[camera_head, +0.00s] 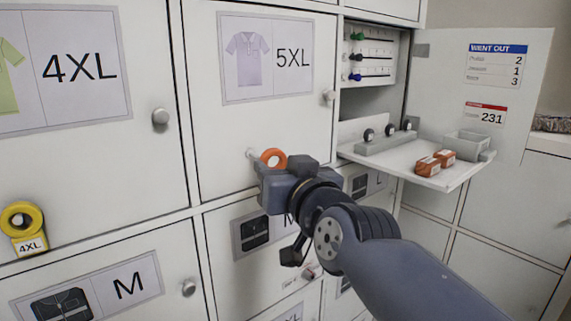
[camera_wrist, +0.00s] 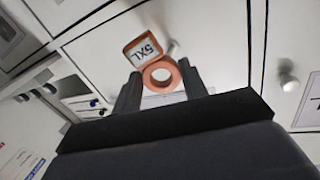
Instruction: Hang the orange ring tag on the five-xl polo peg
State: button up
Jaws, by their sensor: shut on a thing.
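The orange ring tag (camera_head: 273,158) is held at the front of the 5XL polo door (camera_head: 230,140). In the wrist view the ring (camera_wrist: 148,75) sits between both fingers, with its orange-edged 5XL plate (camera_wrist: 146,48) at the upper left. My gripper (camera_wrist: 160,86) is shut on the ring. A pale peg (camera_head: 251,153) stands out from the door just left of the ring. In the wrist view the peg (camera_wrist: 173,48) shows above the ring, beside the plate, outside the ring's hole. The gap in depth between ring and peg cannot be told. The fingertips are mostly hidden in the head view.
A yellow 4XL ring tag (camera_head: 22,222) hangs at the lower left. Round knobs (camera_head: 160,117) stick out from the doors. On the right, an open compartment has a lowered shelf (camera_head: 400,165) with orange-brown blocks (camera_head: 428,166) and a grey tray (camera_head: 462,141).

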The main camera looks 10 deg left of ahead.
jog(key=shift+w+a+f+p, duration=0.1)
jog(key=shift+w+a+p, duration=0.6)
jog(key=shift+w+a, duration=0.25)
jog(key=shift+w+a+p, duration=0.35)
jog(key=shift+a, duration=0.2)
jog(key=c, duration=0.4)
jog(key=shift+w+a+f, duration=0.3)
jog(key=shift+w+a, duration=0.2)
jog(key=shift+a, duration=0.15)
jog(key=o, duration=1.4)
